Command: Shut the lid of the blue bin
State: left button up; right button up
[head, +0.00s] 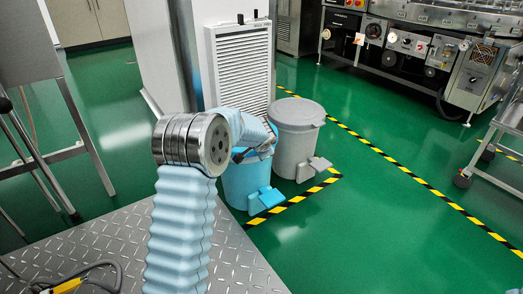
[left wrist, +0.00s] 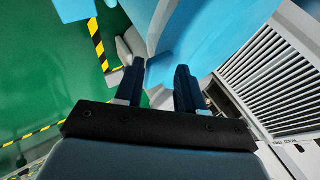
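The blue bin (head: 243,184) stands on the green floor at the middle of the head view, with a blue pedal (head: 265,200) at its front. My left arm crosses in front of it and hides its top, so I cannot tell how its lid stands. My left gripper (head: 262,148) is at the bin's upper edge. In the left wrist view my left gripper (left wrist: 157,88) has its two dark fingers apart, with nothing seen between them. Large blue surfaces of the bin (left wrist: 215,35) fill the area just beyond the fingertips; contact is unclear. My right gripper is out of view.
A grey bin (head: 298,128) with its lid down stands close to the right of the blue bin. A white louvred panel (head: 240,65) is right behind. Yellow-black tape (head: 400,165) marks the floor. Open green floor lies in front and right.

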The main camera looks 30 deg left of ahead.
pick_arm(q)
jog(key=p+v, duration=0.1)
jog(key=v, duration=1.2)
jog(key=s+d+f+n+g+h, duration=0.1)
jog(key=s+d+f+h, duration=0.2)
jog(key=f, duration=0.5)
jog(key=s+d+f+g, duration=0.1)
jog(key=s+d+f, duration=0.2)
jog(key=d+f, duration=0.35)
jog(key=s+d+f+n+g+h, duration=0.1)
jog(key=s+d+f+g+h, duration=0.15)
jog(key=f, duration=0.55)
jog(key=s+d+f+n+g+h, duration=0.1)
jog(key=s+d+f+n, duration=0.35)
jog(key=s+f, duration=0.4)
jog(key=s+d+f+n+g+h, duration=0.1)
jog(key=s+d+f+n+h, duration=0.15)
jog(key=s+d+f, duration=0.65)
jog(key=s+a+r+p, duration=0.2)
jog(key=s+r+p, duration=0.1)
jog(key=r+p, duration=1.3)
notch_tip(320, 180, up, 4)
jog(key=shift+a+f+y+p, duration=0.1)
jog(key=shift+a+y+p, duration=0.1)
jog(key=shift+y+p, duration=0.2)
